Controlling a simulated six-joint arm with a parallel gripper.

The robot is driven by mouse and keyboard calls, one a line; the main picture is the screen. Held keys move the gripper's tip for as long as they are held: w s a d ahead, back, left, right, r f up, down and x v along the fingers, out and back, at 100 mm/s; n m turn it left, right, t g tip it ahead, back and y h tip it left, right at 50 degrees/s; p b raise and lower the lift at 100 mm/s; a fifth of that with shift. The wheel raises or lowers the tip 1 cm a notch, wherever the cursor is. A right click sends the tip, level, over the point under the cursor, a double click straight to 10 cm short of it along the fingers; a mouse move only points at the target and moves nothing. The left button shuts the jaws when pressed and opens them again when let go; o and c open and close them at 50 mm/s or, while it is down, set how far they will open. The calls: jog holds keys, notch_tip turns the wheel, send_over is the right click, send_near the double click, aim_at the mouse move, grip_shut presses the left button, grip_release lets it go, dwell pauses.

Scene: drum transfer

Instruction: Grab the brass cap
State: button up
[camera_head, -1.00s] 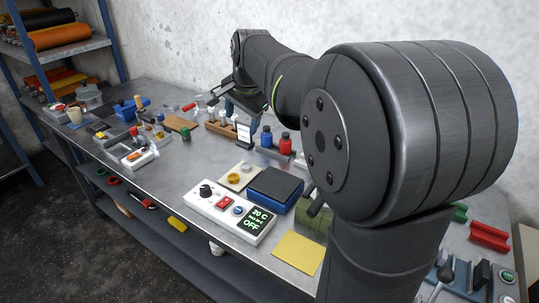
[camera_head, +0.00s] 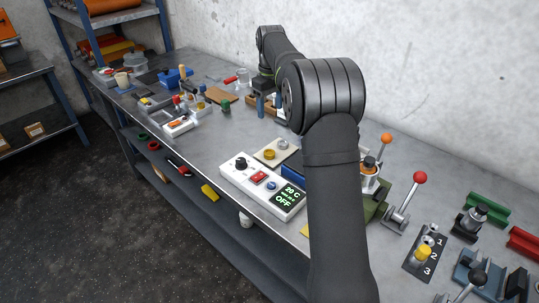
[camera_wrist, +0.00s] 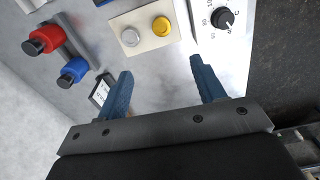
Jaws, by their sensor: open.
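The brass cap (camera_head: 269,154) is a small round gold piece on a cream pad (camera_head: 264,161), beside a silver cap (camera_head: 283,144). In the wrist view the brass cap (camera_wrist: 161,26) is near the top centre, with the silver cap (camera_wrist: 130,37) left of it on the same pad (camera_wrist: 146,44). My gripper (camera_wrist: 160,68) is open, its two blue fingers apart with nothing between them. It is above the bench, apart from the brass cap. In the head view my gripper (camera_head: 260,106) is small and partly hidden by my arm, behind the pad.
A white control box (camera_head: 262,186) with a knob and a display reading OFF stands in front of the pad. Levers with red (camera_head: 420,177) and orange balls stand at right.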

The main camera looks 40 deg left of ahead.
jog(key=f, duration=0.1)
send_over(269, 152)
jog(key=shift+n, duration=0.3)
jog(key=f, duration=1.1)
jog(key=shift+w+f, duration=0.2)
jog(key=shift+f, duration=0.15)
jog(key=shift+s+d+f, duration=0.1)
jog(key=shift+f, duration=1.25)
jog(key=shift+s+f, duration=0.1)
jog(key=shift+f, duration=1.2)
jog(key=c, duration=1.2)
